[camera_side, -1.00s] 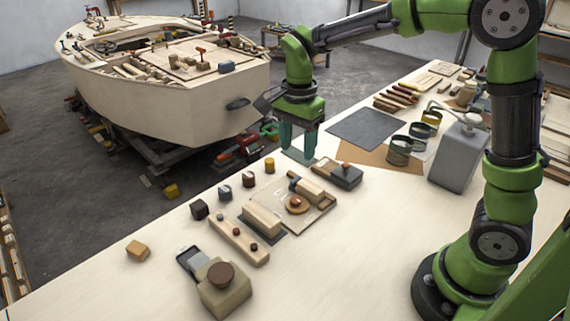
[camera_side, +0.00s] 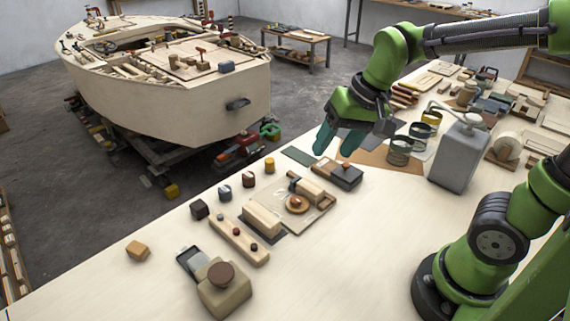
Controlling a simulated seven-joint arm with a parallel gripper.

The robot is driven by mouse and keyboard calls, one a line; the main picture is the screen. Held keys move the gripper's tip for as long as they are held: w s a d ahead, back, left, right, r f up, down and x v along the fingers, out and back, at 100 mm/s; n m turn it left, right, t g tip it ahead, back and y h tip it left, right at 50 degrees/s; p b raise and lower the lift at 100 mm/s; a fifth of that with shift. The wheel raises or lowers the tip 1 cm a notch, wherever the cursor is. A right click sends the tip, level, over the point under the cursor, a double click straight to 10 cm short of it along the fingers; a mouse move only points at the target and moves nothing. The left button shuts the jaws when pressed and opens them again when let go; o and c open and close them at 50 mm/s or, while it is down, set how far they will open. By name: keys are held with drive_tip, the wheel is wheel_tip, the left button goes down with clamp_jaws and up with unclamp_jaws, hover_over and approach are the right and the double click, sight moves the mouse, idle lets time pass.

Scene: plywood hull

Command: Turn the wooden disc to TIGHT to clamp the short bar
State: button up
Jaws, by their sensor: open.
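The wooden disc (camera_side: 297,204) is round and brown with a reddish knob on top. It sits on a flat light board (camera_side: 318,214) near the middle of the table. A thick pale wooden block (camera_side: 262,219) lies to its left, and a short bar (camera_side: 308,187) with a dark end lies just behind the disc. I cannot read a TIGHT mark at this size, nor tell whether the bar is clamped. My gripper (camera_side: 337,143) is open and empty, with teal fingers, above the table behind the disc and apart from it.
A dark box with a knob (camera_side: 346,174) stands right of the bar. A wooden strip with knobs (camera_side: 239,241) and a beige block with a brown cap (camera_side: 223,287) are at front left. Tins (camera_side: 399,150) and a grey pump bottle (camera_side: 459,153) stand at right.

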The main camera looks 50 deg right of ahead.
drive_tip(key=s+r+n+t, duration=0.1)
drive_tip(key=s+r+t, duration=0.1)
drive_tip(key=s, duration=0.4)
drive_tip(key=shift+d+r+n+t, duration=0.15)
drive_tip(key=shift+d+n+t, duration=0.2)
drive_tip(key=shift+t, duration=0.25)
idle(1.0)
